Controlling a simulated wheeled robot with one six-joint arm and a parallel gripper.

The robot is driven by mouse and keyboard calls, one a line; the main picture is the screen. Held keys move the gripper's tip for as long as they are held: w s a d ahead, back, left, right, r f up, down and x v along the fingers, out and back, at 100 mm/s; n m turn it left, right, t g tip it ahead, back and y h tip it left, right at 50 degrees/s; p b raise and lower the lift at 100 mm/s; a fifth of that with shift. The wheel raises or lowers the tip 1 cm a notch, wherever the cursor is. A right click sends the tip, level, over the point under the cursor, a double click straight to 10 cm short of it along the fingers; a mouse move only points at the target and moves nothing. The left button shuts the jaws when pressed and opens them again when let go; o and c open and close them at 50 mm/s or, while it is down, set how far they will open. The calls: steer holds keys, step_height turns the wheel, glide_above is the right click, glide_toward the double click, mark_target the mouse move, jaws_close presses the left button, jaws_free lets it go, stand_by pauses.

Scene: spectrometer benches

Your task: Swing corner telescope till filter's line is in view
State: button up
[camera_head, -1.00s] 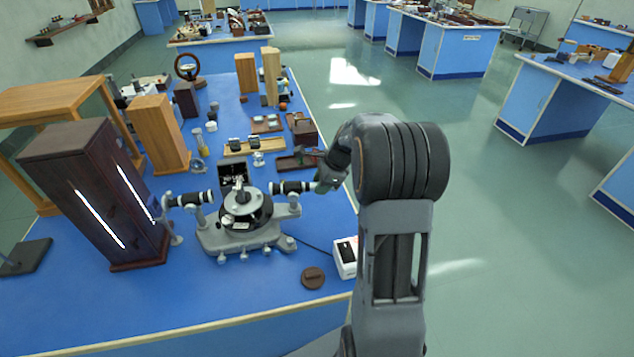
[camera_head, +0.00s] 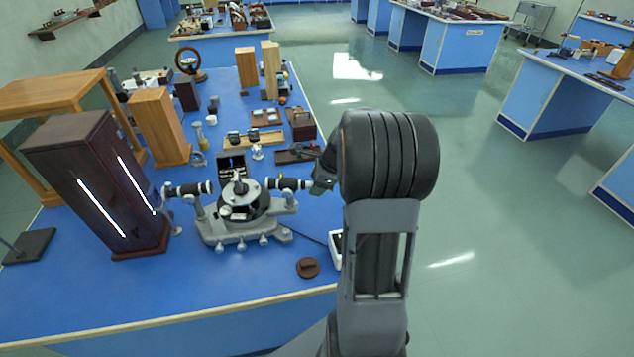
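The spectrometer (camera_head: 240,228) stands on the blue bench, with a grey base and a round central table. Its telescope (camera_head: 288,184), a black tube with silvery rings, points right from the centre. A second black tube (camera_head: 188,188) points left towards the tall dark cabinet (camera_head: 97,190), which has two bright slits. A small dark panel (camera_head: 231,163) behind the spectrometer shows a thin blue upright line. My gripper (camera_head: 323,180) is at the telescope's outer right end, partly hidden by my arm. I cannot tell whether its fingers touch or close on the tube.
A white box (camera_head: 335,247) is mostly hidden behind my arm, right of the spectrometer. A brown disc (camera_head: 308,267) lies near the front edge. Wooden blocks (camera_head: 158,127), a brown tray (camera_head: 297,155) and small parts stand behind. The front bench area is mostly clear.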

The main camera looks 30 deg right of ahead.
steer(key=shift+r, duration=0.1)
steer(key=v, duration=1.3)
steer(key=shift+r, duration=0.3)
steer(key=shift+s+d, duration=0.1)
steer(key=shift+s, duration=0.05)
steer(key=s+a+f+n+h, duration=0.1)
steer(key=s+a+n, duration=0.4)
steer(key=a+n, duration=0.5)
steer(key=s+a+f+n+h, duration=0.1)
steer(key=s+a+f+n, duration=0.2)
steer(key=s+a+n, duration=0.3)
steer(key=a+n, duration=0.5)
steer(key=n, duration=0.4)
steer(key=shift+h, duration=0.3)
